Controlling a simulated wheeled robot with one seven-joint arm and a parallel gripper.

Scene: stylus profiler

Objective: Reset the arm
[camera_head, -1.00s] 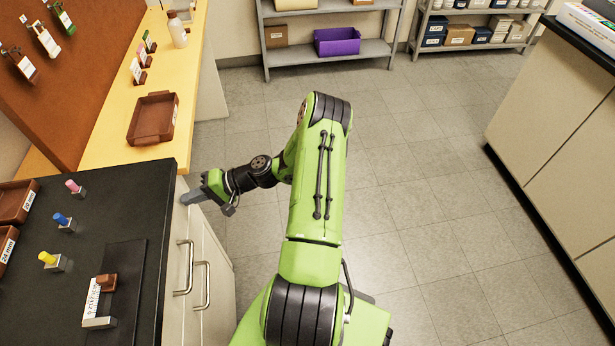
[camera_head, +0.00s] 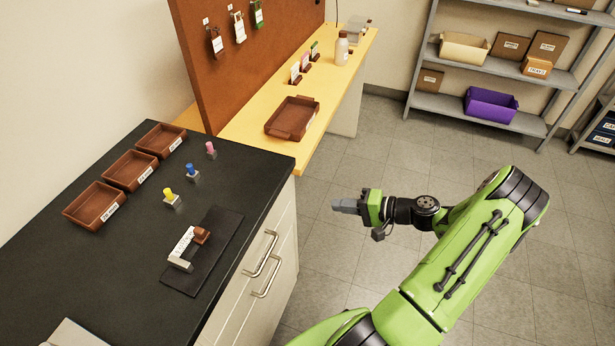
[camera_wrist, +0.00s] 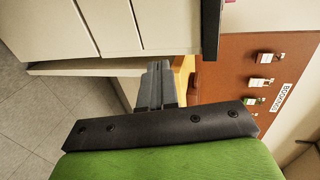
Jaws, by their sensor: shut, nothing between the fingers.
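My gripper (camera_head: 345,206) is at the end of my green arm, over the open floor to the right of the black bench's corner. In the head view its grey fingers point left and hold nothing. In the wrist view the closed fingers (camera_wrist: 156,90) show with the cabinet front behind them. The gripper is apart from the bench and the yellow table.
The black bench (camera_head: 110,270) holds several brown trays, three coloured pegs and a dark mat (camera_head: 215,255). The yellow table (camera_head: 255,150) carries a brown tray (camera_head: 292,118) and a bottle (camera_head: 341,48). Cabinet handles (camera_head: 262,254) stick out. Grey shelves (camera_head: 425,60) stand behind clear floor.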

